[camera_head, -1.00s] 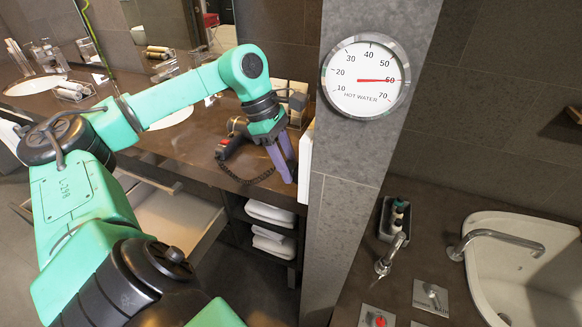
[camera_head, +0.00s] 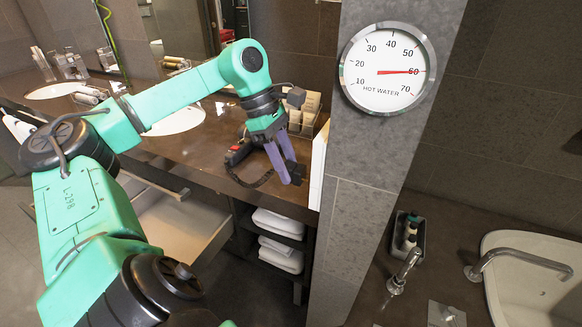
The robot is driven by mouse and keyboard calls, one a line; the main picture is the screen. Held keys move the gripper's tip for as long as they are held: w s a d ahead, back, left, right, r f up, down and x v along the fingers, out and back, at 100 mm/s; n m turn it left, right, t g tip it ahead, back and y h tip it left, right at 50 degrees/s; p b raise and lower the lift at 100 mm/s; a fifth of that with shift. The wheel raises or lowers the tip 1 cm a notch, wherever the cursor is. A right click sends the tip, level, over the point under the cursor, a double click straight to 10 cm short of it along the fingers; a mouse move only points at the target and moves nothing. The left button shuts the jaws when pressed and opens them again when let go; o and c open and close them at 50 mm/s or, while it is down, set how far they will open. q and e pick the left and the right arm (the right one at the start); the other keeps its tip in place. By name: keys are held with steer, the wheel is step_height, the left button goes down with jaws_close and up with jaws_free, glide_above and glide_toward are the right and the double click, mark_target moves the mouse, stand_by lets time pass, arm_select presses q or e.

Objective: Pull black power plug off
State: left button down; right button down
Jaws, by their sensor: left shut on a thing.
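My left gripper (camera_head: 290,178) is above the front right part of the brown vanity counter (camera_head: 215,165), with its purple fingers pointing down. It is shut on a small black power plug (camera_head: 297,172), which shows at the fingertips, partly covered by them. The plug appears apart from the white panel (camera_head: 318,165) on the pillar's side, with a small gap between. A dark coiled cord (camera_head: 250,183) runs along the counter's front edge from a black hair dryer (camera_head: 238,152) toward the plug. My right gripper is out of view.
A grey stone pillar (camera_head: 350,220) with a hot water dial (camera_head: 388,70) stands just right of the gripper. A clear box of packets (camera_head: 305,115) stands behind it. An open drawer (camera_head: 185,225) and folded towels (camera_head: 278,225) are below the counter.

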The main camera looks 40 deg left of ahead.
arm_select(q)
steer(key=shift+s+a+b, duration=0.15)
steer(key=shift+a+b, duration=0.15)
steer(key=shift+a, duration=0.05)
steer(key=p+v, duration=0.5)
steer(key=v, duration=0.4)
steer(key=shift+d+p, duration=0.15)
steer(key=shift+p, duration=0.25)
